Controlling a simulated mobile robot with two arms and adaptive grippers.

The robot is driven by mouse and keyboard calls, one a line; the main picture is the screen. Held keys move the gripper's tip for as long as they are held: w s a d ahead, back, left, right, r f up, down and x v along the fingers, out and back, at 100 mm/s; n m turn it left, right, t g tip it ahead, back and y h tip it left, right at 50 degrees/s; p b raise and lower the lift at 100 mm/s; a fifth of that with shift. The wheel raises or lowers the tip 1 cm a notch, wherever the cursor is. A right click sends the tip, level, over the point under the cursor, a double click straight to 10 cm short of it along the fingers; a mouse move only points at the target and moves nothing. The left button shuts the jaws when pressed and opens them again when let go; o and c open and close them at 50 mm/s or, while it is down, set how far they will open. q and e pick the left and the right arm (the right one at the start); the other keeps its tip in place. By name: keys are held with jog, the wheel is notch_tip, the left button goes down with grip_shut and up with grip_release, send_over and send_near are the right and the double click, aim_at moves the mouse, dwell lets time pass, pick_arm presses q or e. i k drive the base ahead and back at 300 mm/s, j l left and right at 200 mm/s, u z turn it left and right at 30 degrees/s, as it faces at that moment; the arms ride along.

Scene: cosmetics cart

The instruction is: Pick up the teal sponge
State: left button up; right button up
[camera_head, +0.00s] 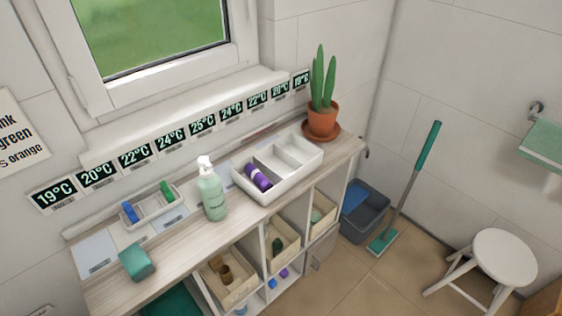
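The teal sponge (137,262) is a small block with rounded edges. It rests on the wooden shelf top (175,258) near its front left, apart from the other items, with clear wood around it. Neither of my grippers shows in the head view.
Behind the sponge stands a small white tray (150,213) with a blue and a green item. A mint pump bottle (211,192) stands to the right. Farther right are a white divided box (287,182) holding a purple item and a potted cactus (321,112). Bins fill the shelves below.

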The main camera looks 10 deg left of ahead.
aim_at(138, 266)
jog(key=u, duration=1.65)
